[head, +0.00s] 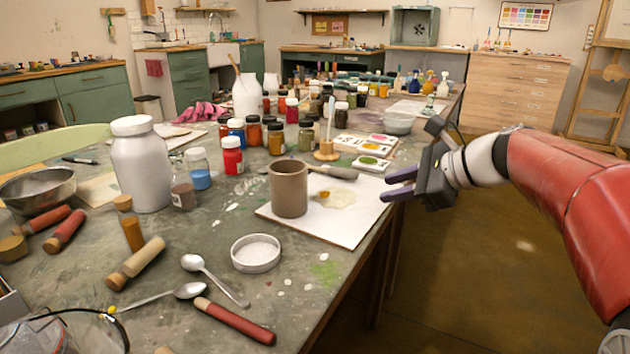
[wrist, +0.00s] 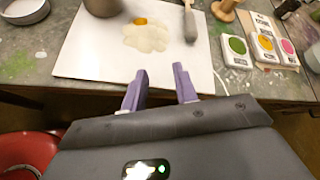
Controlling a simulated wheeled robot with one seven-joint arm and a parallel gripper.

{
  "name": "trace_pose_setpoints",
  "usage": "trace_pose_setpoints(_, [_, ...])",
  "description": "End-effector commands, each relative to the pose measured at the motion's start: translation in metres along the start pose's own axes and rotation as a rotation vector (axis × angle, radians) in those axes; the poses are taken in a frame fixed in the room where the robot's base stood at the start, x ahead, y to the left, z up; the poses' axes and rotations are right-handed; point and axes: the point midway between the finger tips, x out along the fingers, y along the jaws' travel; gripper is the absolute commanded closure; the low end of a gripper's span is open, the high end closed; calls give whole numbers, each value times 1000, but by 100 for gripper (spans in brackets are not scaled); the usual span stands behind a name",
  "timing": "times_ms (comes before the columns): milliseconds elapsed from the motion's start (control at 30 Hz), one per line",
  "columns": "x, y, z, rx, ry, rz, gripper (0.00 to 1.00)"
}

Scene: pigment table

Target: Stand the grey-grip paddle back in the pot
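The pot (head: 289,188) is a plain grey-brown cylinder standing upright on a white sheet; its lower part shows at the top edge of the wrist view (wrist: 103,6). The grey-grip paddle (head: 336,172) lies flat behind and to the right of the pot, grip end pointing right. Its grip also shows in the wrist view (wrist: 190,24); its other end is hidden behind the pot in the head view. My gripper (head: 385,187) is open and empty, its purple fingers (wrist: 160,70) apart at the right edge of the sheet, to the right of the paddle.
The white sheet (head: 328,234) bears a pale puddle (head: 336,198) with a yellow-orange lump. Beyond the paddle stand a wooden holder (head: 327,152) and pigment pans (head: 371,163). A shallow white dish (head: 256,253) sits in front of the pot. The floor is clear right of the table.

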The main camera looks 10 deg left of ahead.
Motion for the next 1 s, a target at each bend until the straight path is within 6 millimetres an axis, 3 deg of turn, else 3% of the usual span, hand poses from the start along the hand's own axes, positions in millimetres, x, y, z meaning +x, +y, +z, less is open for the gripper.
trace_pose_setpoints(100, [19,-33,-1,182,-97,-20,71])
trace_pose_setpoints(233, [27,-51,3,280,-156,-26,71])
trace_pose_setpoints(633, [65,-56,7,302,-167,-25,71])
trace_pose_setpoints(900, [102,-59,10,299,-166,-26,71])
trace_pose_setpoints(1000, [105,-60,10,300,-166,-28,71])
